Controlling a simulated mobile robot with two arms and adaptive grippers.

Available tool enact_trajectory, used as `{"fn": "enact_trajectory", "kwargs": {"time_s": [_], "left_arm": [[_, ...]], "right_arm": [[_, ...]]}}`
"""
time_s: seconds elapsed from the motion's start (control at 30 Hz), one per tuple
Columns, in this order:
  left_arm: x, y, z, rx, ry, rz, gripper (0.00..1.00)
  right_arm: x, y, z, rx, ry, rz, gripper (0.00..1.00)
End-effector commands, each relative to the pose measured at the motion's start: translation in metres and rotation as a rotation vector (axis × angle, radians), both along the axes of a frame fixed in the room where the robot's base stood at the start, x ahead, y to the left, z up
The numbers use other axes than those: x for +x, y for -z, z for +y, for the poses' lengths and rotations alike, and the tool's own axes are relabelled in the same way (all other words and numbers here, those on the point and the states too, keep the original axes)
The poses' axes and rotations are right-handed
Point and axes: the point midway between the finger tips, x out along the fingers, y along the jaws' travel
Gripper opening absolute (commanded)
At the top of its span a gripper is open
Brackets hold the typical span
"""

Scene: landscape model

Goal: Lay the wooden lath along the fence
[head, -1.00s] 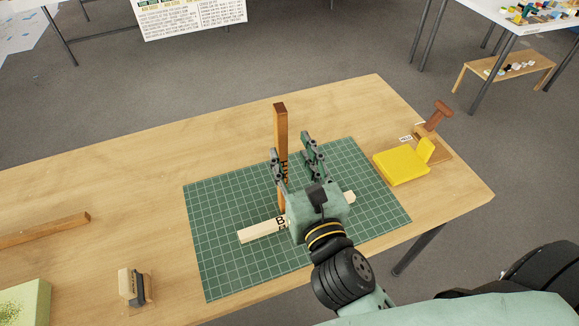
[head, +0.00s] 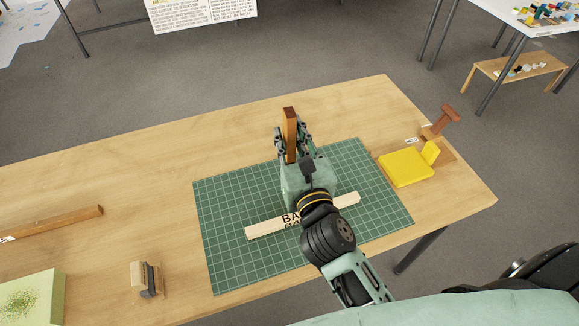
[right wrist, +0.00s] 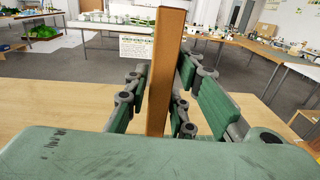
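A brown wooden bar (head: 290,118), which may be the lath, stands upright over the green mat; its lower end is hidden. My right gripper (head: 293,143) is around it, its fingers closed in on both sides. In the right wrist view the bar (right wrist: 164,70) rises between the green finger pads of that gripper (right wrist: 160,95). A pale wooden bar (head: 265,230) with dark letters lies across the mat, partly hidden behind my right arm. I cannot tell for sure which thing is the fence. My left gripper is not in view.
The green gridded mat (head: 370,185) lies on the wooden table (head: 140,190). A yellow block (head: 405,168) and a brown wooden piece (head: 443,120) are at the right. Another brown bar (head: 55,224), a small stamp-like block (head: 146,280) and a pale green box (head: 30,298) are at the left.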

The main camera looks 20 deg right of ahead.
Motion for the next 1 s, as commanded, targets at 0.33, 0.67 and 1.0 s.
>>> {"fn": "enact_trajectory", "kwargs": {"time_s": [0.33, 0.67, 1.0], "left_arm": [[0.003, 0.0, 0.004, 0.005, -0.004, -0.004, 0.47], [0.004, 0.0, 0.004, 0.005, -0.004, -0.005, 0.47], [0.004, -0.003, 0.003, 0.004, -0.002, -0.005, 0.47]], "right_arm": [[0.0, 0.0, 0.0, 0.0, 0.0, 0.0, 0.0], [0.0, 0.0, 0.0, 0.0, 0.0, -0.001, 0.0], [0.0, -0.016, 0.0, -0.002, -0.001, -0.005, 0.0]]}}
